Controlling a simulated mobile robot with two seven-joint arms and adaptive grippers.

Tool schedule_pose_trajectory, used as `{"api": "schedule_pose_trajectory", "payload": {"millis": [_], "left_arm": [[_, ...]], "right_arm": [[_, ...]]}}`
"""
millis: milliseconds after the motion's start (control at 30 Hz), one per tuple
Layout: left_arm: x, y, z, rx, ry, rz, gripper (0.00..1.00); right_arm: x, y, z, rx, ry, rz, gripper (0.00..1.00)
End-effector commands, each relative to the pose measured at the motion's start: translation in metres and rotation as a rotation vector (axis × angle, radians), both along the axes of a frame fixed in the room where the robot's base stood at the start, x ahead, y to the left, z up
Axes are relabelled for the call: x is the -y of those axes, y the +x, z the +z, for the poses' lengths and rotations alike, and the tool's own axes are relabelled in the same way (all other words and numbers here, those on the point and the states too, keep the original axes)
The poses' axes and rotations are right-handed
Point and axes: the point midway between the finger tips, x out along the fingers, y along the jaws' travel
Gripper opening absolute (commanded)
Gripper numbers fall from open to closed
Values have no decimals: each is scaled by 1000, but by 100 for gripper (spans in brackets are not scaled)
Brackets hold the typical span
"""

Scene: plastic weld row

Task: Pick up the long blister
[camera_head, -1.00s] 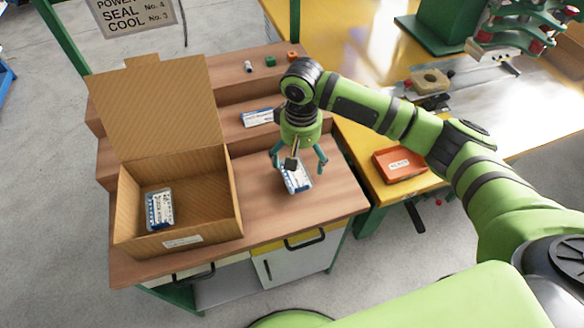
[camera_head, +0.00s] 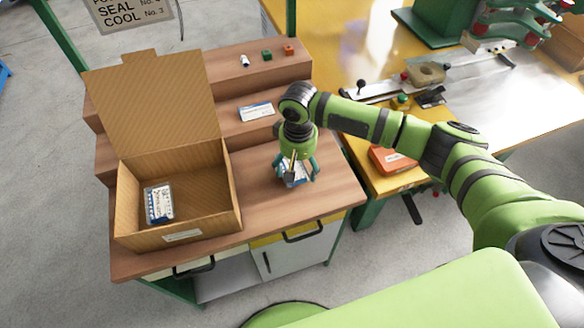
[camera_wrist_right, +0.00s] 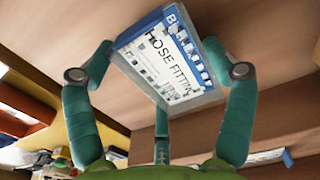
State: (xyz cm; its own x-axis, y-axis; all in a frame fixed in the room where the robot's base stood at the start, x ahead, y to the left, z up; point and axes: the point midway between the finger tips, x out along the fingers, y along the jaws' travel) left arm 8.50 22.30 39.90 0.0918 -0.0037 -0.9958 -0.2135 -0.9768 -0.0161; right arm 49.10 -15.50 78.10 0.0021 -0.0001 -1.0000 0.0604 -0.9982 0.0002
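A blue-and-white blister pack (camera_head: 293,171) is on the front wooden surface, under my right gripper (camera_head: 297,178). I cannot tell whether the pack is clear of the wood. Another flat blue-and-white pack (camera_head: 256,112) lies on the step behind. A third pack (camera_head: 159,203) lies in the open cardboard box. My left gripper is not in view.
The cardboard box (camera_head: 225,205) stands left of the gripper with its lid raised. Small white, green and red parts (camera_head: 267,56) sit on the top step. An orange tray (camera_head: 385,158) is on the yellow table at right. Bare wood (camera_head: 335,190) lies right of the gripper.

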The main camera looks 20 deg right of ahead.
Motion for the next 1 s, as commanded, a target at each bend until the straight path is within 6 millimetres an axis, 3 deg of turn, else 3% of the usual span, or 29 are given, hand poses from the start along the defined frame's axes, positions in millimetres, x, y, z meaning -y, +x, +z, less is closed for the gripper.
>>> {"api": "schedule_pose_trajectory", "payload": {"millis": [367, 767, 1000], "left_arm": [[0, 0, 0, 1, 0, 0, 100], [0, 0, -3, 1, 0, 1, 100], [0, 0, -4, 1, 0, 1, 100]], "right_arm": [[0, -1, 2, -2, -1, 0, 56], [0, 1, 39, 1, 1, 0, 56], [25, -13, 55, -1, -1, -2, 56]]}}
